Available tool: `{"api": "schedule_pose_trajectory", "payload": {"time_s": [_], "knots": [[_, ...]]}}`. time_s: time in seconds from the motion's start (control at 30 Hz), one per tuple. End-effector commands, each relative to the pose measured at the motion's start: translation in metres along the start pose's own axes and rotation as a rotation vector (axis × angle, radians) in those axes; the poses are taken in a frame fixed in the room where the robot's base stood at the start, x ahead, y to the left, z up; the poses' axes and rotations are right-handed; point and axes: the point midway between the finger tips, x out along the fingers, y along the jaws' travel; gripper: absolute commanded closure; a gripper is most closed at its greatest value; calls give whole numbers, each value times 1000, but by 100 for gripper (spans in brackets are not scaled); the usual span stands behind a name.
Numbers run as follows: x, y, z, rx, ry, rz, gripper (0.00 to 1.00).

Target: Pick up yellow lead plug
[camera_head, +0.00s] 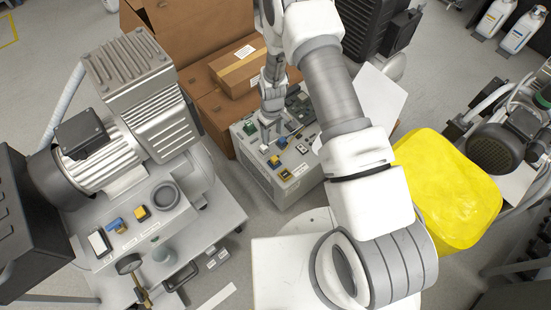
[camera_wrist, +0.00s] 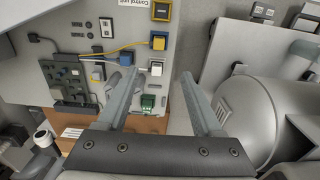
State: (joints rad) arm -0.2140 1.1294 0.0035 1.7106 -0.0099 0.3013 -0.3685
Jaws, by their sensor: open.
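The control unit (camera_head: 258,178) is a grey box with a panel of plugs and modules; its panel also shows in the wrist view (camera_wrist: 187,25). A yellow lead runs across the panel to a yellow plug (camera_wrist: 158,40), also visible in the head view (camera_head: 274,161). A second yellow block (camera_wrist: 160,10) sits beyond it. A white plug (camera_wrist: 156,68) lies nearer, between the finger lines. My gripper (camera_wrist: 158,76) is open and empty above the panel, with its fingertips short of the yellow plug in the picture. In the head view its fingers are small and hard to make out.
A green connector (camera_wrist: 148,102) and a blue plug (camera_wrist: 126,58) are close by on the panel. Cardboard boxes (camera_head: 238,72) stand behind the control unit. A compressor (camera_head: 112,160) is at left and a yellow bin (camera_head: 450,190) at right.

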Motion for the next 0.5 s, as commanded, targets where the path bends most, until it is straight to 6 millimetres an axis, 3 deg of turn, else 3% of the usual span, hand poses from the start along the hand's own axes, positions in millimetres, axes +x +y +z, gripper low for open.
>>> {"api": "schedule_pose_trajectory", "payload": {"time_s": [0.3, 0.5], "knots": [[72, 0, 2, 0, -3, -1, 32], [104, 0, 1, 0, -1, 0, 32]]}}
